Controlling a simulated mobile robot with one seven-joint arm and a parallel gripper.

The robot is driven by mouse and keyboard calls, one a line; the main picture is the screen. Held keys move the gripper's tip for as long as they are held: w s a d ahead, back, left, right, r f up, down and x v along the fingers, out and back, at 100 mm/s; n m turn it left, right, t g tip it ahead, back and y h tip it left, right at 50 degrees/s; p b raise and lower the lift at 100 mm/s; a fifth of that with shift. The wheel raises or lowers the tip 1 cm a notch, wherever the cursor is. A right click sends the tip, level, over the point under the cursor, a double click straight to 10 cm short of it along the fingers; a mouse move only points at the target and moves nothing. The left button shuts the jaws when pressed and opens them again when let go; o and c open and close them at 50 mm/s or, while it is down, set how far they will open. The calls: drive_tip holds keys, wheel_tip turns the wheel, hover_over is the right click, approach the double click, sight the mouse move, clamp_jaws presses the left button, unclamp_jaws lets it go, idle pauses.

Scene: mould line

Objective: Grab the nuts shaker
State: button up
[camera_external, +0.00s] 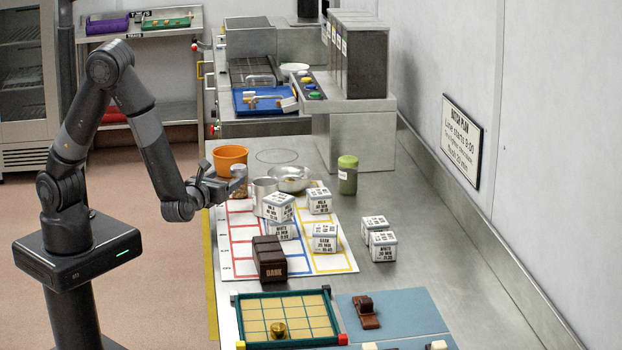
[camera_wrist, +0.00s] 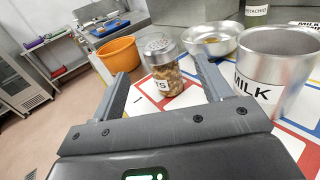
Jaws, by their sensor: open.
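The nuts shaker (camera_wrist: 164,72) is a clear jar of brown nuts with a perforated metal lid and a label ending in "TS". In the wrist view it stands upright between the two open fingers of my gripper (camera_wrist: 164,90), a little beyond their tips or level with them; I cannot tell which. No contact is visible. In the external view the shaker (camera_external: 239,178) shows at the fingers of my gripper (camera_external: 232,183), partly hidden by them, next to the orange bowl.
An orange bowl (camera_wrist: 118,55) is close on the left. A metal MILK cup (camera_wrist: 268,68) is close on the right, with a metal bowl (camera_wrist: 212,40) behind. Labelled cubes (camera_external: 278,207) and a dark block (camera_external: 269,259) stand on the coloured grid mat. A green shaker (camera_external: 347,176) stands farther right.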

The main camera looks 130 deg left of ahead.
sight(242, 169)
drive_tip(key=a, duration=0.3)
drive_tip(key=s+a, duration=0.1)
drive_tip(key=a, duration=0.5)
drive_tip(key=shift+s+a+f, duration=0.1)
drive_tip(key=shift+s+a, duration=0.1)
drive_tip(key=shift+s, duration=0.05)
drive_tip(key=c, duration=1.1)
